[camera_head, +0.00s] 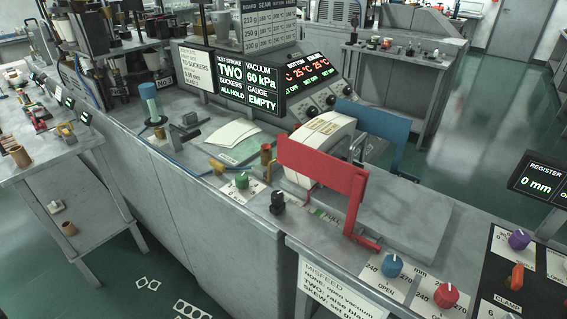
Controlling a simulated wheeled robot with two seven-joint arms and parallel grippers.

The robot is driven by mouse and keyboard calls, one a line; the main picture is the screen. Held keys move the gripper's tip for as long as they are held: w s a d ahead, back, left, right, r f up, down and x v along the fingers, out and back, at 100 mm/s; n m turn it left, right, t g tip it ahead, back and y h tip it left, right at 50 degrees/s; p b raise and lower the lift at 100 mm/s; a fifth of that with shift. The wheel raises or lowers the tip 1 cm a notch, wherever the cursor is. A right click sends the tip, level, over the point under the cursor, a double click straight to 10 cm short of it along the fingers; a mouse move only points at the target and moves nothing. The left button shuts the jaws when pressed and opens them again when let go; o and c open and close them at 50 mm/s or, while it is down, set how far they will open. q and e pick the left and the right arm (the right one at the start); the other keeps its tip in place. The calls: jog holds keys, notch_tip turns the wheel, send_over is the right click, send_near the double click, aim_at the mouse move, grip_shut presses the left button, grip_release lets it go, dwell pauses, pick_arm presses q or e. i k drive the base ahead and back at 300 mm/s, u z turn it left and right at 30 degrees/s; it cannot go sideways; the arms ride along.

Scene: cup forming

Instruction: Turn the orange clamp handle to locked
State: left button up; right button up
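The orange clamp handle (514,278) is at the lower right of the head view. It sits on a dark control panel (540,290) just behind a small label reading CLAMP. The handle's long side points roughly away from me. Which marking it points at is too small to tell. Neither of my grippers is in view.
Blue (392,266) and red (446,296) knobs are left of the panel. A red upright frame (322,169) and a blue one (374,124) stand on the bench. A REGISTER display (541,180) reading 0 mm is behind the panel.

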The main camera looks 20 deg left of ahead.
aim_at(515, 282)
jog(key=u, duration=1.4)
jog(key=k, duration=0.9)
jog(key=z, duration=1.3)
jog(key=i, duration=0.5)
